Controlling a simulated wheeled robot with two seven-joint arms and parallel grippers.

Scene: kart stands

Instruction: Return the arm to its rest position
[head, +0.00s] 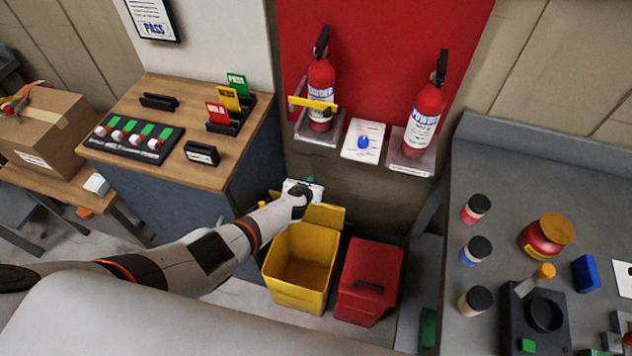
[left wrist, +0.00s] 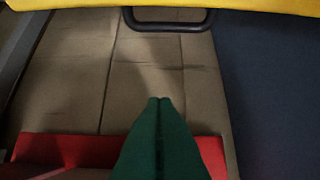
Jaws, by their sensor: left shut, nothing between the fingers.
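My left arm reaches in from the left in the head view, above the floor between the wooden-topped cabinet and the bins. My left gripper (head: 312,181) is at its end, small and partly hidden by the wrist, over the back of the open yellow bin (head: 301,262). In the left wrist view the green fingers of my left gripper (left wrist: 160,102) are together with nothing between them. My right gripper does not show in either view.
A red lidded bin (head: 368,280) stands right of the yellow one. Two extinguishers (head: 320,92) (head: 424,118) stand on wall shelves above. The wooden-topped cabinet (head: 190,92) is at left. A grey bench (head: 505,170) with jars is at right.

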